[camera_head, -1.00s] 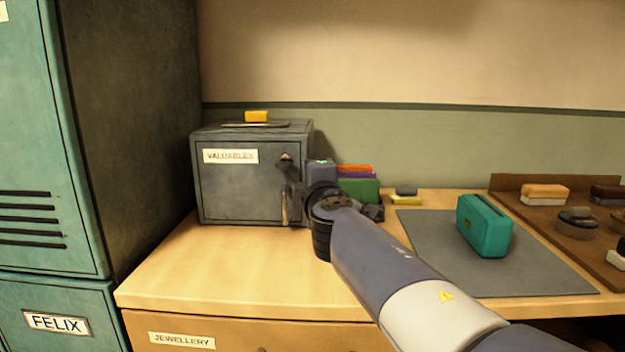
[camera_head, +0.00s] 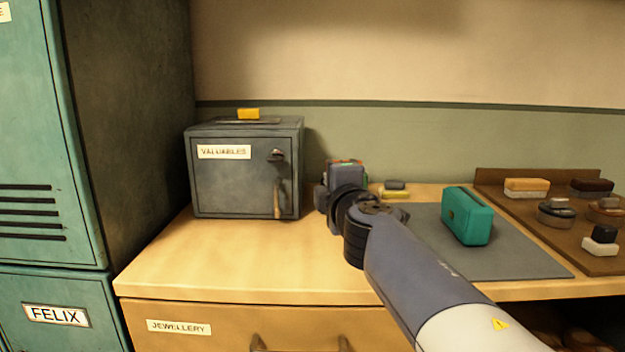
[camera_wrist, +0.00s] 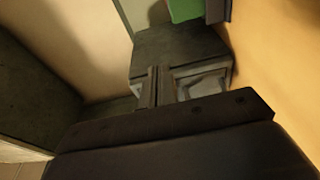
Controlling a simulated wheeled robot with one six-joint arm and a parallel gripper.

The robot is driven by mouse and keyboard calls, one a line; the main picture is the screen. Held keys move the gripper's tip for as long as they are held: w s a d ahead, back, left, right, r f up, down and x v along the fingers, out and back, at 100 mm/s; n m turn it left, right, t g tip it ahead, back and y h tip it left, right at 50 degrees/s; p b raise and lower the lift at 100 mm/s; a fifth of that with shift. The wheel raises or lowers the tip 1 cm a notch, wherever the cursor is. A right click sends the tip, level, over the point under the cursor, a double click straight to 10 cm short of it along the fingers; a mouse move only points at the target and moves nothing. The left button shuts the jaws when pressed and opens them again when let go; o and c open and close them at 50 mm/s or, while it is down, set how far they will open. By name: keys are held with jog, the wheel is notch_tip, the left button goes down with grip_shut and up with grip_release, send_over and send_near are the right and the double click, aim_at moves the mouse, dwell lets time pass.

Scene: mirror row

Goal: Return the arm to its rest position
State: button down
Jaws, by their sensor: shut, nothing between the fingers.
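My arm reaches in from the lower right in the head view, and my gripper (camera_head: 322,197) is over the worktop, just right of the grey safe labelled VALUABLES (camera_head: 232,180). The gripper looks small and partly hidden by my wrist. In the wrist view, my gripper's fingers (camera_wrist: 160,85) are together, with nothing held between them. The safe's door is closed, and its handle hangs down at the right of the door. A gap shows between the safe and my gripper.
A yellow block (camera_head: 248,113) lies on the safe. A teal case (camera_head: 467,216) stands on a grey mat (camera_head: 520,262). A brown tray (camera_head: 490,180) of brushes and tins is at right. Teal lockers (camera_head: 40,150) stand at left. The worktop's front left (camera_head: 210,260) is clear.

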jog(key=shift+s+d, duration=0.25)
jog(key=shift+d, duration=0.45)
jog(key=shift+s+d, duration=0.3)
jog(key=shift+d, duration=0.45)
jog(key=shift+s+d, duration=0.25)
jog(key=shift+d, duration=0.45)
jog(key=shift+a, duration=0.1)
